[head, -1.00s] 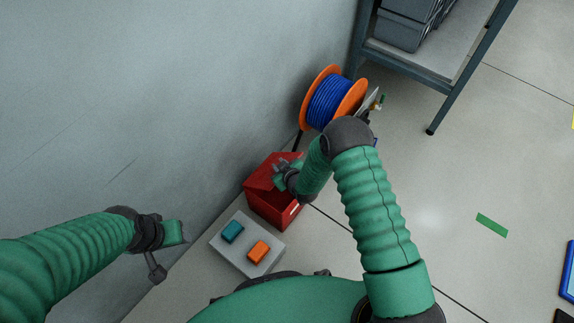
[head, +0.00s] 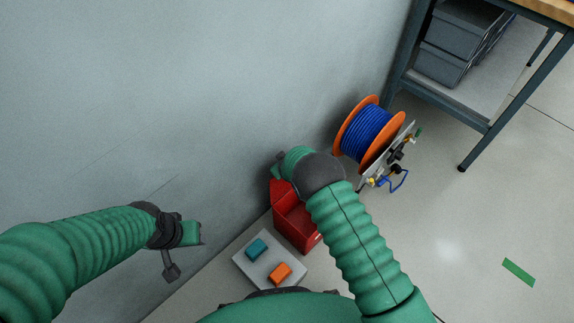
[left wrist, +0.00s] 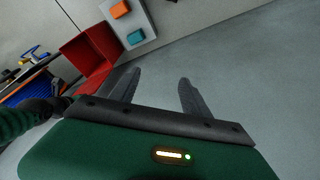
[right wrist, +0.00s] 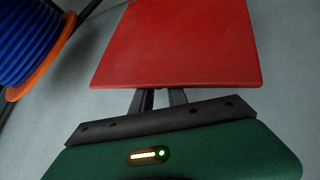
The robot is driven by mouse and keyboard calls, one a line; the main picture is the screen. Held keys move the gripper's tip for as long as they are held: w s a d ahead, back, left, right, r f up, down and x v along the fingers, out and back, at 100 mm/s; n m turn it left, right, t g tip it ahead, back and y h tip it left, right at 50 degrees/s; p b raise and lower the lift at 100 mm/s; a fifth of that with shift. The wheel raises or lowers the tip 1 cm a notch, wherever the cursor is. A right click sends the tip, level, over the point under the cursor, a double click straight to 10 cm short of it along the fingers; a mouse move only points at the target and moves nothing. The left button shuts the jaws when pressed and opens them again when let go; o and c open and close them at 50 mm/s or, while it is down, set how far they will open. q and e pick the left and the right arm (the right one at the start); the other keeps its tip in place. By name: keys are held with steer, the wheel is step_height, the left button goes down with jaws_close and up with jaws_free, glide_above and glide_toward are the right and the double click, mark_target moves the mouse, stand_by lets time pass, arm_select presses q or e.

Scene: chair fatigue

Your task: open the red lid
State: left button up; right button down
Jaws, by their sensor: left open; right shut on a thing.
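The red box (head: 297,228) stands on the floor by the wall, its inside showing from above. Its red lid (head: 281,190) is raised on the wall side, partly hidden behind my right arm. In the right wrist view the lid (right wrist: 180,45) is a broad flat red panel. My right gripper (right wrist: 158,94) is shut on the lid's edge; the head view mostly hides it behind my arm. My left gripper (left wrist: 158,85) is open and empty, left of the box and apart from it. The open box also shows in the left wrist view (left wrist: 90,52).
A grey panel (head: 262,276) with a teal block (head: 256,248) and an orange block (head: 280,273) lies in front of the box. A blue cable reel (head: 365,132) stands behind it, near a table leg (head: 480,150).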

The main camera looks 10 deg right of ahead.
arm_select(q)
steer(key=shift+w+a+f, duration=0.2)
stand_by(0.5)
